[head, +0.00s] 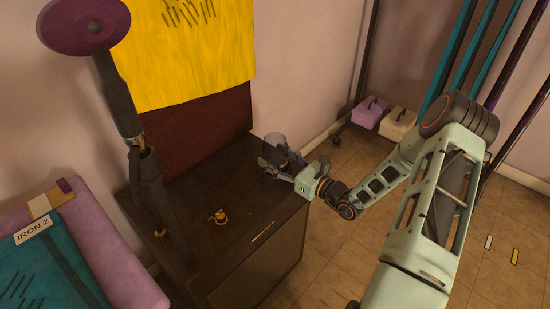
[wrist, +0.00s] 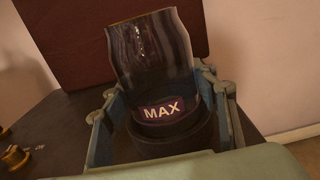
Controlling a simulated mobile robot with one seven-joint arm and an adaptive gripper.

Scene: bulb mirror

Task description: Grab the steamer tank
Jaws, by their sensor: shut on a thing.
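The steamer tank (wrist: 152,65) is a dark, see-through vessel with a "MAX" label near its base, and it fills the middle of the wrist view. In the head view the tank (head: 275,141) shows as a greyish cylinder at the far right corner of the dark cabinet top. My gripper (head: 279,164) is at that corner, with a finger on each side of the tank. In the wrist view my gripper (wrist: 170,120) is shut on the tank's lower part. The tank stands roughly upright, slightly tilted in the wrist view. I cannot tell whether its base touches the cabinet.
The dark cabinet (head: 225,262) bears small brass pieces (head: 219,216) and a thin stick (head: 263,231). A dark post with a purple disc (head: 85,27) rises at its left. A maroon panel (head: 200,135) stands behind. Pink and cream boxes (head: 370,112) lie on the open floor at the back right.

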